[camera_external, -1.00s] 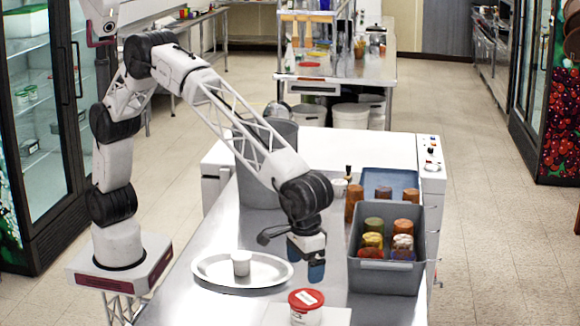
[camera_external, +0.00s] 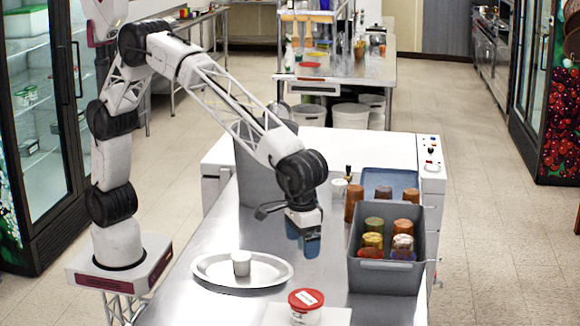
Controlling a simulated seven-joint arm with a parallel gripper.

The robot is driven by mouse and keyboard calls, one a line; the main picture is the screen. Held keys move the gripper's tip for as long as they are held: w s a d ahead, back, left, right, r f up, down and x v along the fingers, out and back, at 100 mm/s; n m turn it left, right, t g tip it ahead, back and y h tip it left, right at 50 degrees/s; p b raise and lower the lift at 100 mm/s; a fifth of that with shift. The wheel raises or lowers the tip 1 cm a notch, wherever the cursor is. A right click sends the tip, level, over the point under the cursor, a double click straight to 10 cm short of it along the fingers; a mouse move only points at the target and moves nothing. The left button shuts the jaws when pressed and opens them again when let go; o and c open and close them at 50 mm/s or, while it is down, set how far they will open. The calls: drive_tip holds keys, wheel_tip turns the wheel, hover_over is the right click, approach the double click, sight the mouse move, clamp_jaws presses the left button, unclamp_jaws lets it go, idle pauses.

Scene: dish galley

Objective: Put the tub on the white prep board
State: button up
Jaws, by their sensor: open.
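The tub (camera_external: 305,300), white with a red lid and a white label, stands upright at the bottom edge of the external view. It appears to rest on the white prep board (camera_external: 338,316), whose near part is cut off by the picture edge. My gripper (camera_external: 303,244), with blue fingertips, is open and empty. It hangs above the steel table, behind the tub and clear of it.
A grey bin (camera_external: 385,276) holding several coloured cups stands to the right. A tall grey container (camera_external: 252,175) is behind my gripper. Bare table lies between the tray and bin.

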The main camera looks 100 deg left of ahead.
drive_tip(key=s+a+r+m, duration=0.1)
drive_tip(key=s+a+r, duration=0.2)
drive_tip(key=s+a, duration=0.55)
drive_tip(key=s+a+r+m+t, duration=0.1)
drive_tip(key=s+a+r, duration=0.35)
drive_tip(key=a, duration=0.65)
drive_tip(key=s+a+r+m, duration=0.1)
drive_tip(key=s+a+r, duration=0.2)
drive_tip(key=s+a, duration=0.55)
drive_tip(key=s+a+f+m, duration=0.1)
drive_tip(key=s+a+f, duration=0.1)
drive_tip(key=s+a, duration=0.3)
drive_tip(key=s+a+f+m+t, duration=0.1)
drive_tip(key=s+a, duration=0.4)
drive_tip(key=s, duration=0.6)
drive_tip(key=s+a+f+m, duration=0.1)
drive_tip(key=s+a+f, duration=0.2)
drive_tip(key=s+a, duration=0.2)
drive_tip(key=s, duration=0.3)
drive_tip(key=shift+a+m, duration=0.15)
drive_tip(key=shift+m, duration=0.25)
